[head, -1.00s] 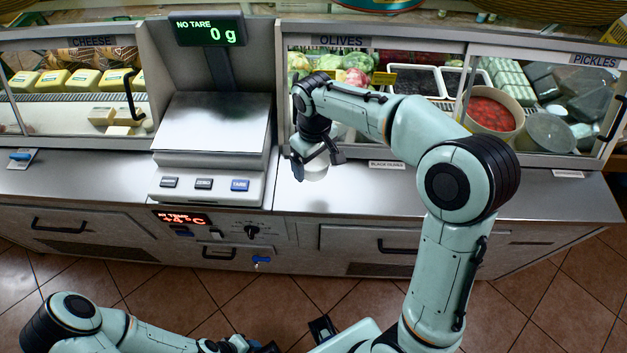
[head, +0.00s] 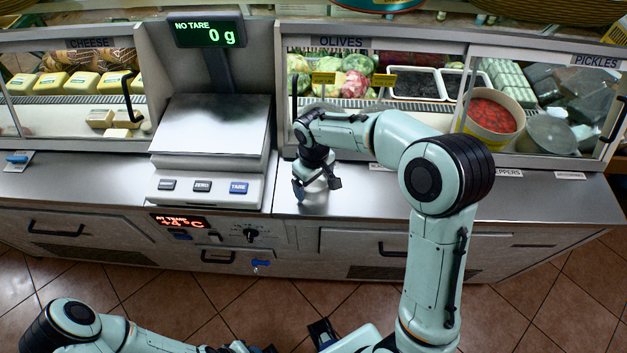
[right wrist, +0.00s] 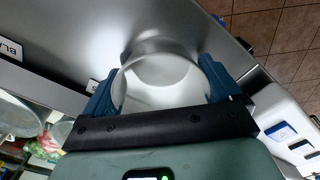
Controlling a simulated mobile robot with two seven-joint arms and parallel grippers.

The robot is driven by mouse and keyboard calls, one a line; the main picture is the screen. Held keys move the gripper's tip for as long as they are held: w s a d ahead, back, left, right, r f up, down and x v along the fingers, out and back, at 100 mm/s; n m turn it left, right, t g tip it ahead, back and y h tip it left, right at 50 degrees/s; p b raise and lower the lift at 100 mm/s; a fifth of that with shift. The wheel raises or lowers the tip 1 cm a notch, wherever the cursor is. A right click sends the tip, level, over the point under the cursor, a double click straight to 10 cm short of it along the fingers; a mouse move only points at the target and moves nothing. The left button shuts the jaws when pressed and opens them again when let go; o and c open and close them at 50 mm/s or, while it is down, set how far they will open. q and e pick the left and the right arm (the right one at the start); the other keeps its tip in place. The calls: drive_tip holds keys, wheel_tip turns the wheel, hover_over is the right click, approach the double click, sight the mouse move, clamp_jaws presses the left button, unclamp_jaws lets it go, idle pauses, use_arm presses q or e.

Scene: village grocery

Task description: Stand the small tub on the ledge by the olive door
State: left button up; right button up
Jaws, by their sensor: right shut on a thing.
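The small tub (head: 317,187) is pale and round. My right gripper (head: 316,184) is shut on it, with one finger on each side. In the right wrist view the tub (right wrist: 160,82) sits between the blue fingers (right wrist: 163,90), its round end facing the camera. The tub is at the left part of the steel ledge (head: 400,200), below the olive door (head: 420,75), and looks upright. I cannot tell whether its bottom touches the ledge. My left gripper (head: 240,347) is only partly in view at the bottom edge, its fingers unclear.
The scale (head: 207,145), reading 0 g, stands left of the tub. The pickles door (head: 550,100) is to the right. Small labels (head: 570,175) line the back of the ledge. The ledge right of the tub is clear; its front edge is close.

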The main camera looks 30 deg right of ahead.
sight(313, 189)
drive_tip(key=o, duration=0.7)
drive_tip(key=shift+f, duration=0.1)
drive_tip(key=shift+r, duration=0.45)
wheel_tip(313, 189, up, 12)
drive_tip(key=p, duration=0.1)
drive_tip(key=shift+f+p, duration=0.25)
drive_tip(key=shift+p, duration=0.05)
